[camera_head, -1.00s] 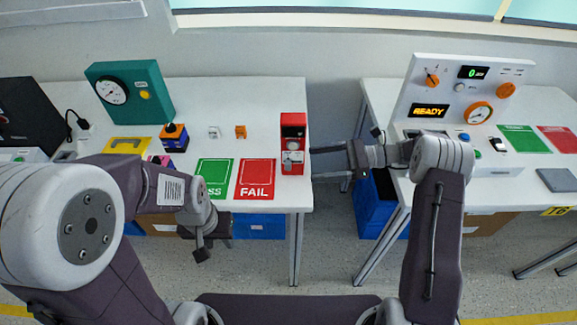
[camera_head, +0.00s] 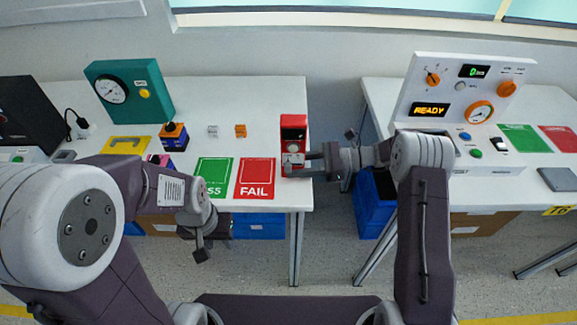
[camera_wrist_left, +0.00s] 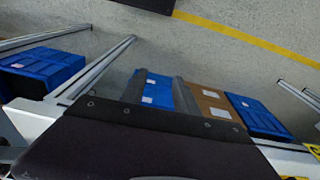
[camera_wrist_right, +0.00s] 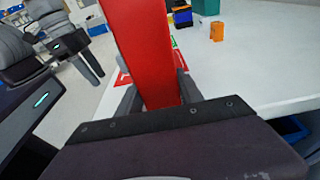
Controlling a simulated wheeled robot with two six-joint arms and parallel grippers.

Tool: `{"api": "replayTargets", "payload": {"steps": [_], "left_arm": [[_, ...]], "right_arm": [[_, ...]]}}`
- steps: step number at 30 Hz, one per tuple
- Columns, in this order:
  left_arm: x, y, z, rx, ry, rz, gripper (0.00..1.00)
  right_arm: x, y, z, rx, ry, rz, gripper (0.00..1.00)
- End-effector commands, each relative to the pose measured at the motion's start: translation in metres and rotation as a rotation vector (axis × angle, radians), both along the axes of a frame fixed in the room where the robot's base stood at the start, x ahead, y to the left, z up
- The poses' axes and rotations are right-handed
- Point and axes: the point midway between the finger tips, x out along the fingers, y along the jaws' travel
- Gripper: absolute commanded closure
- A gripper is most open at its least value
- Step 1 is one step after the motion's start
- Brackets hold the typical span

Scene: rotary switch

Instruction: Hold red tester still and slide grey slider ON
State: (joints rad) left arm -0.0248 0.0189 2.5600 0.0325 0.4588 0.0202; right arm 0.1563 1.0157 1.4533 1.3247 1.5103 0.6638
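The red tester (camera_head: 293,132) stands upright near the right front edge of the left table, beside the FAIL mat. It has a dark dial window and a grey part low on its face, where the slider is too small to read. My right gripper (camera_head: 303,165) is at the tester's lower part, coming from the right. In the right wrist view the red tester (camera_wrist_right: 146,45) rises between the fingers of that gripper (camera_wrist_right: 158,98); whether they press on it cannot be told. My left gripper (camera_head: 201,246) hangs empty and open before the table; its fingers (camera_wrist_left: 160,88) show apart.
A green PASS mat (camera_head: 214,176) and a red FAIL mat (camera_head: 255,178) lie left of the tester. A teal gauge box (camera_head: 131,92) and small orange block (camera_head: 240,131) stand behind. A gap separates this table from the right one, which bears a white READY panel (camera_head: 455,88).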

Motion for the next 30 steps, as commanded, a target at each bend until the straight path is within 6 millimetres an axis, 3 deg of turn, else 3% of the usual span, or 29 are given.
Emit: {"api": "replayTargets", "payload": {"steps": [1,3,4,11,14,17,19,23,27,30], "left_arm": [[0.0,0.0,0.0,0.0,0.0,0.0,0.64],[0.0,0.0,0.0,0.0,0.0,0.0,0.64],[0.0,0.0,0.0,0.0,0.0,0.0,0.64],[0.0,0.0,0.0,0.0,0.0,-0.002,0.65],[-0.003,-0.003,0.0,0.032,0.012,-0.111,0.65],[-0.011,-0.008,0.001,0.142,0.047,-0.456,0.65],[-0.012,-0.01,0.006,0.273,0.077,-0.815,0.65],[0.011,-0.018,0.028,0.602,0.114,-1.516,0.65],[0.053,-0.065,0.068,1.055,0.102,-2.149,0.65],[0.069,-0.106,0.095,1.336,0.069,-2.404,0.65]], "right_arm": [[0.0,0.0,0.0,0.0,0.001,0.0,0.76],[0.0,0.0,0.0,0.0,0.001,0.0,0.95],[0.0,0.0,0.0,0.0,0.001,0.0,0.99],[0.0,0.0,0.0,0.0,0.001,0.0,0.99],[0.0,0.0,0.0,0.0,0.001,0.0,0.99],[0.0,0.0,0.0,0.0,0.001,0.0,0.99],[0.0,0.0,0.0,0.0,0.001,0.0,0.99],[0.0,0.0,0.0,0.0,0.001,0.0,0.99],[0.0,0.0,0.0,0.0,0.001,0.0,0.99],[0.0,0.0,0.0,0.0,0.001,0.0,0.99]]}}
